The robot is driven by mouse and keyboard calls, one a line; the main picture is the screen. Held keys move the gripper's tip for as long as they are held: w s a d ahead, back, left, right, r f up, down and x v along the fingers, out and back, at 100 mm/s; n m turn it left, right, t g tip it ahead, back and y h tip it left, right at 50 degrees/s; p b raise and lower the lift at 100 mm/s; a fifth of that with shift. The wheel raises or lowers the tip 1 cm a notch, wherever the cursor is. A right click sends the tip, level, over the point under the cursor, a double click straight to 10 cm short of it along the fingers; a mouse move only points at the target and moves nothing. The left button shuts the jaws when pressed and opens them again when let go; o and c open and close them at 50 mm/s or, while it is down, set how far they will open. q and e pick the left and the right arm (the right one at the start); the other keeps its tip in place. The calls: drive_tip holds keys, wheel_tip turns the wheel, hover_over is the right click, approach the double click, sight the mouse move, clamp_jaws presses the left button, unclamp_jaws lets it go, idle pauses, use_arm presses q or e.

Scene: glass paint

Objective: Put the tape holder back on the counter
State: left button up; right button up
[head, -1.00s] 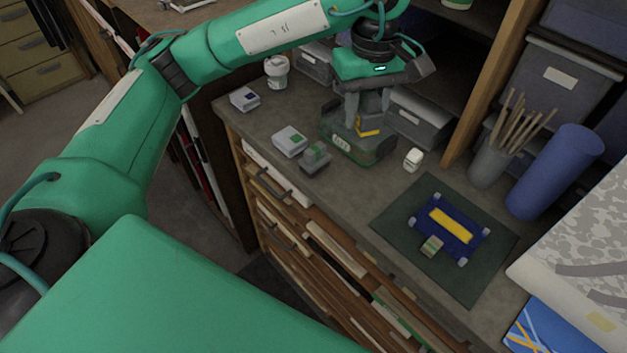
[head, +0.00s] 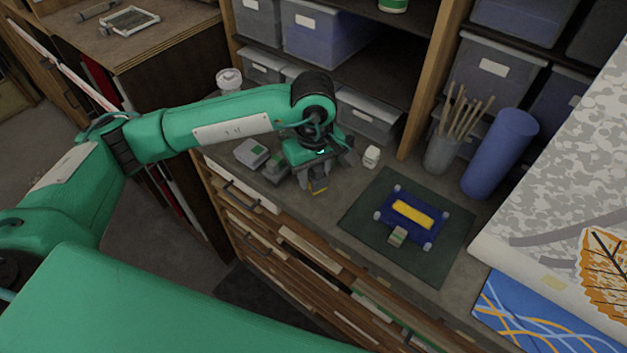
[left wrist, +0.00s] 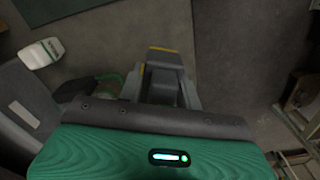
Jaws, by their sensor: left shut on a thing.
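My left gripper (head: 316,183) is low over the counter (head: 335,198), near its front edge. It is shut on a small grey thing with yellow strips, which I take to be the tape holder (left wrist: 163,50). In the left wrist view the thing sits between the fingers with the counter below. Whether it touches the counter I cannot tell. My right gripper is not in view.
A dark green mat (head: 365,228) holds a blue piece with a yellow bar (head: 412,214). Behind are grey bins (head: 368,118) and a brush cup (head: 441,155).

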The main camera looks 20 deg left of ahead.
sight(313, 187)
use_arm(q)
wheel_tip(313, 187, down, 3)
drive_tip(key=shift+f+p, duration=0.2)
drive_tip(key=shift+p, duration=0.4)
drive_tip(key=shift+f, duration=0.75)
drive_tip(key=o, duration=1)
drive_tip(key=shift+c, duration=0.2)
drive_tip(key=shift+r, duration=0.1)
